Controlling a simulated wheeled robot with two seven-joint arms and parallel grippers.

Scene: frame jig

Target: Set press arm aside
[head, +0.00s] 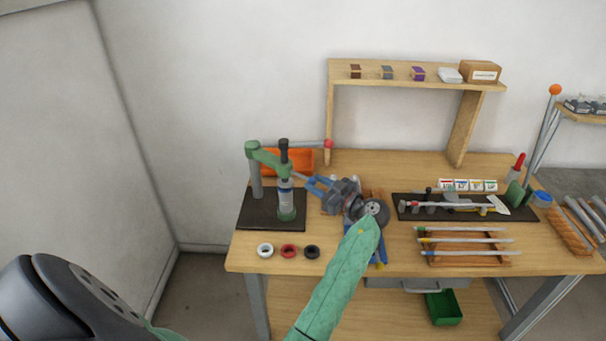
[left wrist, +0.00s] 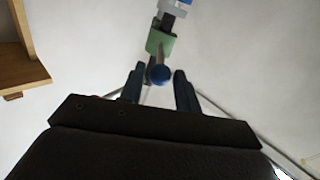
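The press (head: 265,158) is green and grey and stands upright on a dark base plate (head: 255,222) at the bench's left end. A thin grey rod sticks out from it toward my left gripper (head: 316,187). In the left wrist view, a blue round knob (left wrist: 160,74) shows between the two dark blue fingers of my left gripper (left wrist: 158,78), with a green block (left wrist: 160,42) beyond it. The fingers stand apart, with visible gaps on both sides of the knob. Another grey rod with a red knob (head: 328,143) runs rightward near the press top. My right gripper is out of view.
White, red and black rings (head: 288,251) lie in front of the press. An orange bin (head: 300,161) stands behind it. Right of my arm are a dark tool tray (head: 405,212) and a wooden rack (head: 470,259) with rods. A wooden shelf (head: 415,84) rises behind.

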